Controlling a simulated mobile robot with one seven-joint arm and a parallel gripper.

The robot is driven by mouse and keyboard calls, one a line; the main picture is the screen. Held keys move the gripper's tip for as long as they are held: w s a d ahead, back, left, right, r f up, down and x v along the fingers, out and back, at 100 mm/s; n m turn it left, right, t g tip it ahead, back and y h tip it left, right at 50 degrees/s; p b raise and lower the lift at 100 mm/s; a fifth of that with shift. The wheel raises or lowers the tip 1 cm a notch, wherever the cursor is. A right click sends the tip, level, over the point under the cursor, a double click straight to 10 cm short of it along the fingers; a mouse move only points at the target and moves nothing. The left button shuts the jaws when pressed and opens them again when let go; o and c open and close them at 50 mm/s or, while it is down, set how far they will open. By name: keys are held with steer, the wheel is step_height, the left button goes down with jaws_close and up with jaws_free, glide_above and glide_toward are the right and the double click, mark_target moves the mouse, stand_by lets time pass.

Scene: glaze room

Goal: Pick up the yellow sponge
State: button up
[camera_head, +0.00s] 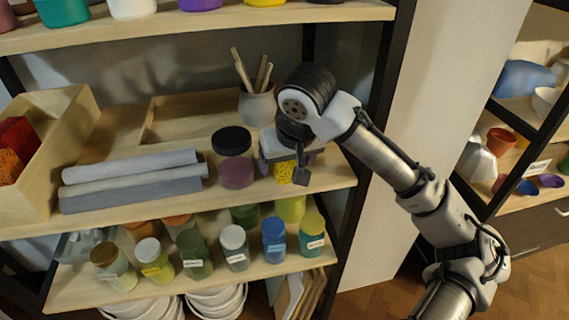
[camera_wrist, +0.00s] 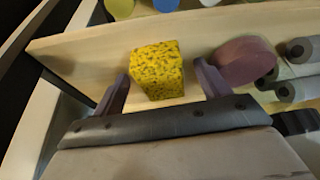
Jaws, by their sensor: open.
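The yellow sponge (camera_wrist: 157,70) is a speckled block on the wooden shelf. In the wrist view it lies between the two fingers of my open gripper (camera_wrist: 160,88), with a gap on either side and its far part beyond the fingertips. In the head view only a small yellow patch of the sponge (camera_head: 284,173) shows, because my gripper (camera_head: 292,172) hides most of it. I cannot tell from these views how high the fingers are above the shelf.
A jar (camera_head: 234,158) with a black lid and purple body stands just left of the sponge in the head view. Grey rolls (camera_head: 130,180) lie farther left. A cup of wooden tools (camera_head: 257,106) stands behind. Several paint jars (camera_head: 235,248) fill the shelf below.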

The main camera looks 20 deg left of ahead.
mark_target(287, 164)
steer(key=shift+f, duration=0.15)
steer(key=c, duration=1)
steer(key=shift+a+r, duration=0.1)
steer(key=shift+r, duration=0.55)
step_height(287, 164, up, 2)
steer(key=shift+r, duration=0.1)
steer(key=s+d, duration=0.4)
steer(key=s+d+b, duration=0.1)
steer(key=s+d, duration=0.2)
steer(key=s, duration=0.2)
steer(key=s+d, duration=0.4)
steer(key=shift+s+d, duration=0.35)
